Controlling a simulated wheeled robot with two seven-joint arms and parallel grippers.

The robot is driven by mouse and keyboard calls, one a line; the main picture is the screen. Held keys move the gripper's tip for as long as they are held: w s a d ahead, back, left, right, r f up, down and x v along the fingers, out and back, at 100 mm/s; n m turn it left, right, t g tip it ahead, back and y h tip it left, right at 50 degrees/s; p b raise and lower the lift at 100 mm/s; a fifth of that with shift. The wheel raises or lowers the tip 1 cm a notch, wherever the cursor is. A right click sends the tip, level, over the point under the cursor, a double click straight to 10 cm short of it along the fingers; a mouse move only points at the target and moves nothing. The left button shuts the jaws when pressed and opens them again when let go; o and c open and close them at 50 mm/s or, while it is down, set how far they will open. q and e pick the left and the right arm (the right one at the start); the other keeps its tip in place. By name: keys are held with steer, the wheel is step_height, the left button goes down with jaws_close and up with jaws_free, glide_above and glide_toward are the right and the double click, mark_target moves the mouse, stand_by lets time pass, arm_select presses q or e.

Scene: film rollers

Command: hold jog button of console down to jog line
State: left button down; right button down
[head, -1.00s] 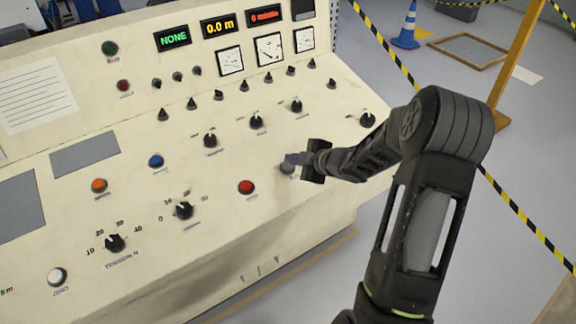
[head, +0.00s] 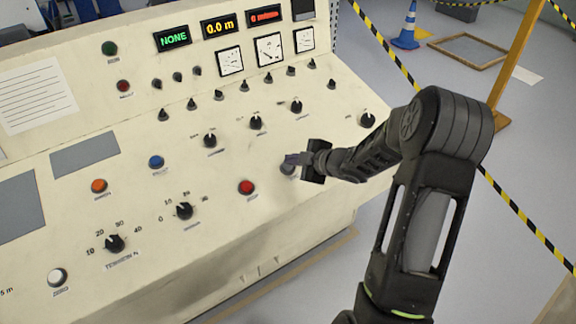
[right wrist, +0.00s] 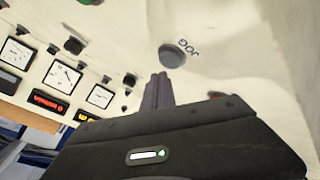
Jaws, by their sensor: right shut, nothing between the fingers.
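The cream console (head: 240,215) fills the left and middle of the head view. Its grey jog button (head: 287,169) sits right of the red button and is partly covered by my right gripper. In the right wrist view the round grey jog button (right wrist: 172,55) stands beside its JOG label. My right gripper (head: 291,158) is shut and empty, its purple-grey fingertips close above the button. In the right wrist view the joined fingertips (right wrist: 159,76) show just short of the button. I cannot tell whether they touch it. My left gripper is not in view.
Near the jog button are a red button (head: 246,187) and a black knob (head: 184,211). More knobs line the panel behind. Striped tape (head: 520,212) runs right of the console.

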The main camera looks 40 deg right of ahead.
steer(key=shift+f, duration=0.15)
stand_by(0.4)
steer(key=shift+w+f+b, duration=0.1)
steer(key=shift+f+b, duration=0.2)
steer(key=shift+b, duration=0.05)
steer(key=shift+f+b, duration=0.4)
steer(key=shift+f, duration=0.05)
stand_by(0.6)
steer(key=shift+r, duration=0.15)
stand_by(1.5)
steer(key=shift+r+p, duration=0.75)
steer(key=shift+p, duration=0.05)
steer(key=shift+r, duration=0.1)
steer(key=r+p, duration=0.2)
steer(key=s+r+p, duration=0.1)
steer(key=r+p, duration=0.1)
steer(key=shift+s+r, duration=0.2)
steer(key=shift+r, duration=0.15)
stand_by(0.3)
